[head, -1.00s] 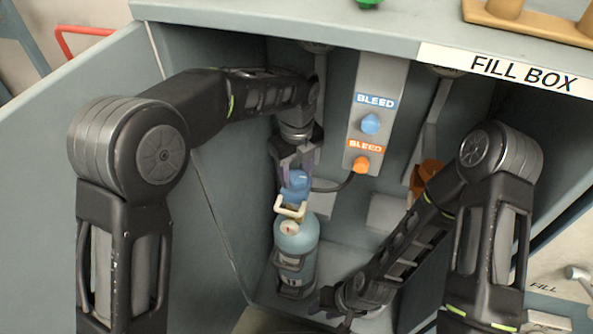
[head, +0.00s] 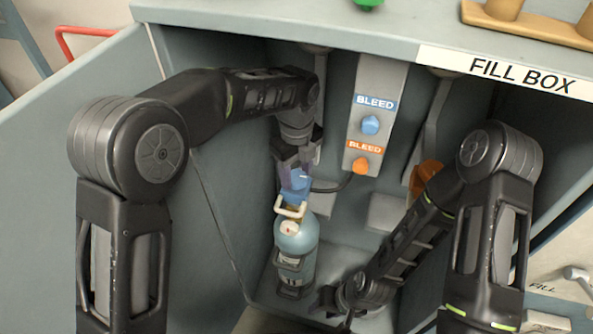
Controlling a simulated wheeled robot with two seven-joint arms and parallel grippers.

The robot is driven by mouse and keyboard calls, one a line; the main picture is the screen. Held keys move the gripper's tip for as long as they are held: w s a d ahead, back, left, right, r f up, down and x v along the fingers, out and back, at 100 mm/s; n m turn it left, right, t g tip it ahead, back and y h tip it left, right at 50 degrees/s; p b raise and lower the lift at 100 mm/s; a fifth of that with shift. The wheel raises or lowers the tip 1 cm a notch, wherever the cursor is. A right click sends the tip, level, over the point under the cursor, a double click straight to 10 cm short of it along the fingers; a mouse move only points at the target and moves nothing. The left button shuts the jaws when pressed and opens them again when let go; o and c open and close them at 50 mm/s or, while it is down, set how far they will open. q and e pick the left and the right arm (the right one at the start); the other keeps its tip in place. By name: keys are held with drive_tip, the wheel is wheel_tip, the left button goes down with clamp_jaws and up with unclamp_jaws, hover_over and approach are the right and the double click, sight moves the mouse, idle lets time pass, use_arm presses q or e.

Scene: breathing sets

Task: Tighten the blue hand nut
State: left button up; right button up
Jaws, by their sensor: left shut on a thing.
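The blue hand nut (head: 296,182) sits above the neck of the light blue cylinder (head: 296,238), at the lower left inside the fill box. My left gripper (head: 297,170) comes down from above and is shut on the nut, with the fingers covering part of it. The cylinder stands upright in a dark holder, with a pale handle and a small gauge at its top. My right arm reaches low into the box at the right of the cylinder.
A grey panel (head: 378,80) at the back carries a blue bleed knob (head: 370,125) and an orange bleed knob (head: 361,165). A dark hose runs from near the nut to the panel. An orange part (head: 426,174) is partly hidden behind my right arm. The box's side walls are close.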

use_arm(q)
drive_tip(key=n+p, duration=0.1)
drive_tip(key=n, duration=0.4)
drive_tip(key=shift+n, duration=0.4)
drive_tip(key=n, duration=1.1)
drive_tip(key=shift+n, duration=0.4)
drive_tip(key=n, duration=1)
drive_tip(key=shift+n+p, duration=0.35)
drive_tip(key=shift+n, duration=0.05)
drive_tip(key=n, duration=0.5)
drive_tip(key=shift+p, duration=0.35)
drive_tip(key=n+p, duration=0.1)
drive_tip(key=n, duration=0.4)
drive_tip(key=shift+r, duration=0.1)
drive_tip(key=n+p, duration=0.1)
drive_tip(key=n, duration=0.4)
drive_tip(key=shift+n, duration=0.3)
